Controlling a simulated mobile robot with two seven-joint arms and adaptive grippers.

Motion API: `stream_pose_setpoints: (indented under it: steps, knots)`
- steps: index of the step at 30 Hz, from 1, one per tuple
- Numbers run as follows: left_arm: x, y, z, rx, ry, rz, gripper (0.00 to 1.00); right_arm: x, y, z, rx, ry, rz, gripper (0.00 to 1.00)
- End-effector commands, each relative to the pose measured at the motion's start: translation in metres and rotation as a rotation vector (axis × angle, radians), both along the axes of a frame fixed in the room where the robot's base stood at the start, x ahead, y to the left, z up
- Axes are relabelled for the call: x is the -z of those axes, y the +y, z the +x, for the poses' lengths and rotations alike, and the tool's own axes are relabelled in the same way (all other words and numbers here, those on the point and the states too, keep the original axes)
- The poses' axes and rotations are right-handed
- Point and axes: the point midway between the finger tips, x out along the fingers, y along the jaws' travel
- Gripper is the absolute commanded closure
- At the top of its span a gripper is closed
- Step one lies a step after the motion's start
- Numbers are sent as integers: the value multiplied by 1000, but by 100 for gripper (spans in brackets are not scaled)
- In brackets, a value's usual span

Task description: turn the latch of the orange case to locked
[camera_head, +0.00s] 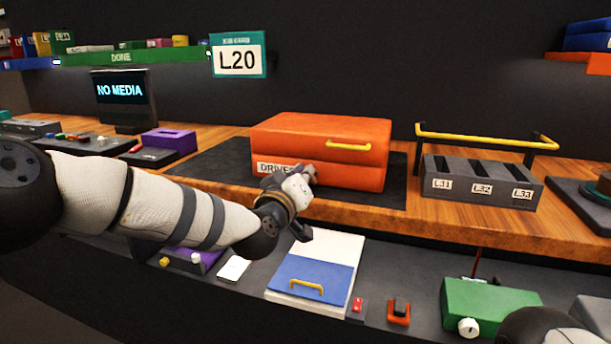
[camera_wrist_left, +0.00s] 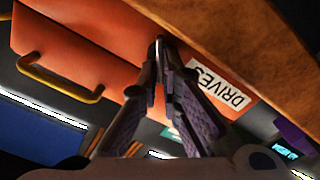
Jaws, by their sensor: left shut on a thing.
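The orange case (camera_head: 290,137) sits closed on a dark mat on the wooden shelf, with a yellow handle and a white DRIVES label (camera_head: 273,168) on its front. My left gripper (camera_head: 311,172) is at the case's lower front, just right of the label. In the left wrist view, the gripper (camera_wrist_left: 160,48) has its fingertips together against the orange case (camera_wrist_left: 85,28), beside the label (camera_wrist_left: 222,87). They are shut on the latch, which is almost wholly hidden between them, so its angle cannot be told. My right gripper is out of view.
A grey slotted rack (camera_head: 480,183) with a yellow rail stands to the right of the case. A purple box (camera_head: 168,139) and a NO MEDIA screen (camera_head: 120,91) are to the left. Below the shelf edge lie a blue-and-white panel (camera_head: 312,275) and a green box (camera_head: 490,302).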

Motion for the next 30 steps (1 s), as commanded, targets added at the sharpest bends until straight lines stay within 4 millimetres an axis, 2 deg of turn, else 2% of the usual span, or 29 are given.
stream_pose_setpoints:
  steps: [21,30]
  knots:
    - [9,4,2,0,205,-637,100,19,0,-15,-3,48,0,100]
    - [11,5,1,-1,269,-833,100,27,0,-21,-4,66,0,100]
